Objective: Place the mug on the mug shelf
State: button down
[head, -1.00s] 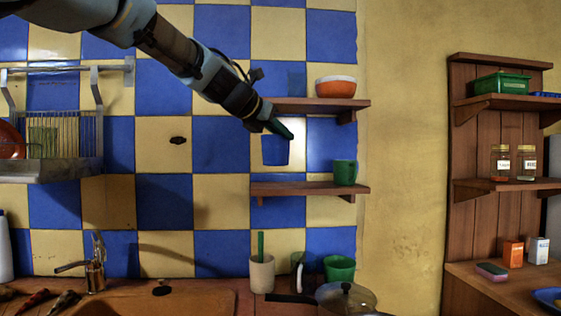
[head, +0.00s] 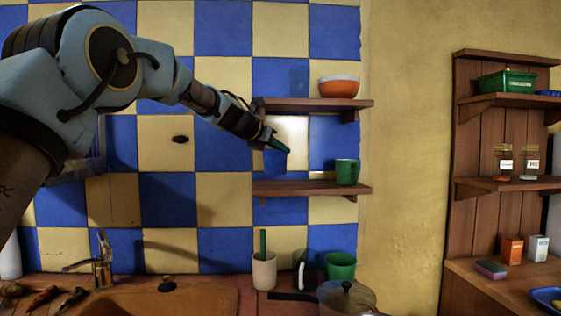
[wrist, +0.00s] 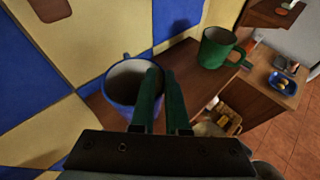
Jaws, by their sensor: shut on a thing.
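The blue mug (head: 274,162) hangs upright from my gripper (head: 283,147), just above the left part of the lower wall shelf (head: 305,188). In the wrist view the blue mug (wrist: 113,94) shows its open top. My gripper's green fingers (wrist: 161,95) are shut at the mug's right side. Whether they hold its rim or its handle is hidden. A green mug (head: 347,172) stands on the right end of the same shelf, apart from the blue one. It also shows in the wrist view (wrist: 216,48).
An upper shelf (head: 320,104) with an orange-and-white bowl (head: 338,87) is above. Below are a cream cup (head: 264,271), a green container (head: 340,266) and a lidded pan (head: 346,298). The lower shelf is bare between the two mugs.

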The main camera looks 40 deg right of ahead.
aim_at(278, 158)
notch_tip(278, 158, down, 3)
jog(key=shift+r, duration=0.1)
jog(key=shift+w+d+f, duration=0.1)
jog(key=shift+w+f, duration=0.05)
jog(key=shift+f, duration=0.2)
jog(key=c, duration=0.9)
grip_release()
jog(key=shift+o, duration=0.2)
jog(key=b+v, duration=0.3)
jog(key=v, duration=0.9)
